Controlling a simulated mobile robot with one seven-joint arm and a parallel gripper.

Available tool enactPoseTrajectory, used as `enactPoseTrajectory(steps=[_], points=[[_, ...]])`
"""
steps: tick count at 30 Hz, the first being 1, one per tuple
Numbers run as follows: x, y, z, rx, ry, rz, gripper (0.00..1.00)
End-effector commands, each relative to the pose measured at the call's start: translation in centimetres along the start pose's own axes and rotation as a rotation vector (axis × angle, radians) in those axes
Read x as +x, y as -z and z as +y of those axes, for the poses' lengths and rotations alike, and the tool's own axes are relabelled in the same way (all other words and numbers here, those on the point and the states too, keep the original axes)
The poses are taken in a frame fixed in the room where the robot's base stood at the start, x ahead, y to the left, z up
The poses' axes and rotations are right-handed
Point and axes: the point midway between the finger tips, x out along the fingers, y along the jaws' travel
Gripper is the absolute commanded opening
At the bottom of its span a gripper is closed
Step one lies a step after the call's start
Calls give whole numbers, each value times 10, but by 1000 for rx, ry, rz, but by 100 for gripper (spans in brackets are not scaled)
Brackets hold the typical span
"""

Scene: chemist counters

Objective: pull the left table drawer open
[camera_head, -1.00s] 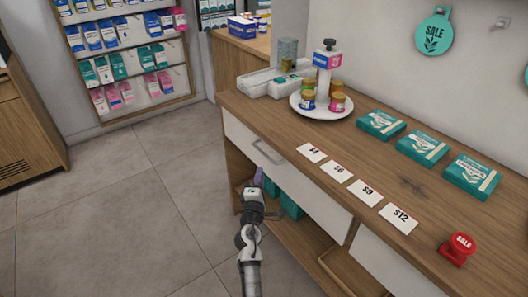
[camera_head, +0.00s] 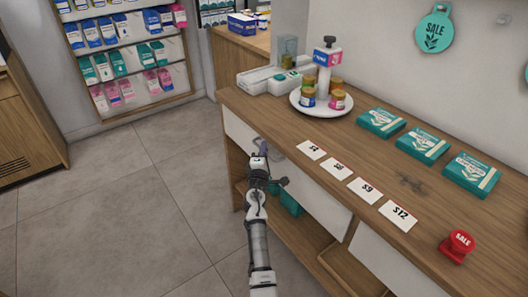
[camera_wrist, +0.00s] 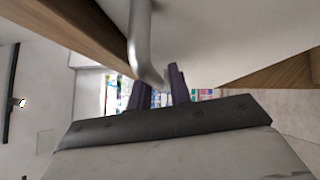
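The left table drawer (camera_head: 318,203) is a white front under the wooden counter top, and it looks shut. Its grey metal bar handle (camera_wrist: 141,45) shows close up in the wrist view; in the head view my arm hides most of it. My gripper (camera_head: 262,149) is at the handle, in front of the drawer. In the wrist view its two dark fingers (camera_wrist: 158,76) are apart, and the bent end of the handle lies at the gap between them. I cannot tell whether they touch it.
The counter top (camera_head: 300,127) bears price cards (camera_head: 337,170), teal boxes (camera_head: 422,147), a white round stand (camera_head: 322,109) with jars and a red sale button (camera_head: 458,245). A second white drawer (camera_head: 385,265) is to the right. Open shelving lies below. The floor (camera_head: 120,215) at left is clear.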

Motion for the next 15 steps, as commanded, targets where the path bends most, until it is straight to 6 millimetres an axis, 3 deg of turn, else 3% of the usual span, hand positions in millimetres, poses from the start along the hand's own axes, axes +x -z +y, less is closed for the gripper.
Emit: enactPoseTrajectory(steps=[1,5,15], points=[[0,0,0,0,0,0,17],[0,0,0,0,0,0,0],[-1,1,0,0,0,0,0]])
